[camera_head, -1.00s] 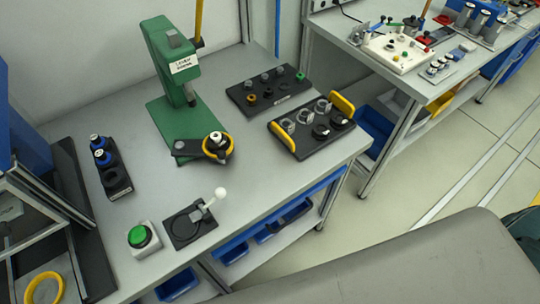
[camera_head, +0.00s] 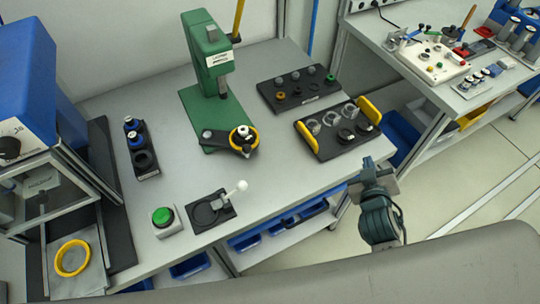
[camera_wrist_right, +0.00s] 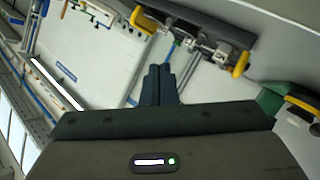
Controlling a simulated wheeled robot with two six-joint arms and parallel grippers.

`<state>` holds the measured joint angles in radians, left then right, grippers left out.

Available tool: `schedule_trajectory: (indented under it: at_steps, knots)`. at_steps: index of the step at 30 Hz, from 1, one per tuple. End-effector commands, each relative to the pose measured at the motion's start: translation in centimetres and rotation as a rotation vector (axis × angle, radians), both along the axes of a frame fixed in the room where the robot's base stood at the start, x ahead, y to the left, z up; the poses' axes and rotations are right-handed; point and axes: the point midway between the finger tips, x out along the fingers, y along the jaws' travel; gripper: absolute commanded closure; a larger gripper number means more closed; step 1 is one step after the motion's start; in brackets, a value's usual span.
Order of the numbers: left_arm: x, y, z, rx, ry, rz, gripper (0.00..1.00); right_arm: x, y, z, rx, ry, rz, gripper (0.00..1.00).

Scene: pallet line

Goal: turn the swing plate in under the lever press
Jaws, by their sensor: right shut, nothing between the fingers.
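The green lever press (camera_head: 214,75) stands at the back middle of the bench in the head view. Its swing plate (camera_head: 222,139) is a dark arm that sticks out in front of the press base, toward the right. A yellow ring (camera_head: 243,138) with a dark and pale part in its middle sits on the plate's outer end, clear of the press ram. My right gripper (camera_head: 372,168) is shut and empty, off the bench's right front edge and apart from the plate. Its shut fingers (camera_wrist_right: 159,84) also show in the right wrist view. My left gripper is not in view.
A black tray with yellow handles (camera_head: 338,131) lies between my right gripper and the press. A second tray (camera_head: 298,88) is behind it. A green button box (camera_head: 164,220) and a clamp with a white knob (camera_head: 212,208) stand at the front. Bare bench lies right of the clamp.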

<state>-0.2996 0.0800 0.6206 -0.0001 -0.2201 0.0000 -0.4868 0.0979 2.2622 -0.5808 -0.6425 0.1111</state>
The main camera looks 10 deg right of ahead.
Motion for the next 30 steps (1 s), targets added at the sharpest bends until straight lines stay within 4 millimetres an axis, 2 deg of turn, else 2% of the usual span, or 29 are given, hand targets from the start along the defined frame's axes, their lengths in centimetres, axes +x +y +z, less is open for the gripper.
schedule_trajectory:
  at_steps: [3,6,9,13,17,21,25,30]
  knots:
    - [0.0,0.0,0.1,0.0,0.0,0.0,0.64,1.9,1.2,3.1,-0.123,-0.161,0.094,1.0]
    - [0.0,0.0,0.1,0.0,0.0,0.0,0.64,3.0,3.0,5.1,-0.227,-0.277,0.197,1.0]
    - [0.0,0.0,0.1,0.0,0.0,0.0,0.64,3.8,5.3,6.3,-0.325,-0.372,0.315,1.0]
    - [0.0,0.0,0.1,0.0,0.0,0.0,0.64,4.2,9.0,6.8,-0.446,-0.467,0.495,1.0]
    - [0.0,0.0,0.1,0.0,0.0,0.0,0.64,4.0,12.9,5.9,-0.551,-0.531,0.701,1.0]
    - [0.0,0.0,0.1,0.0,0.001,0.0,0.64,3.0,16.9,3.8,-0.642,-0.561,0.939,1.0]
    - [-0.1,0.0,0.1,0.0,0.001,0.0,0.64,1.7,19.5,1.3,-0.697,-0.556,1.138,1.0]
    - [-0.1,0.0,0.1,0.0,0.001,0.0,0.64,0.3,21.4,-1.0,-0.729,-0.536,1.309,1.0]
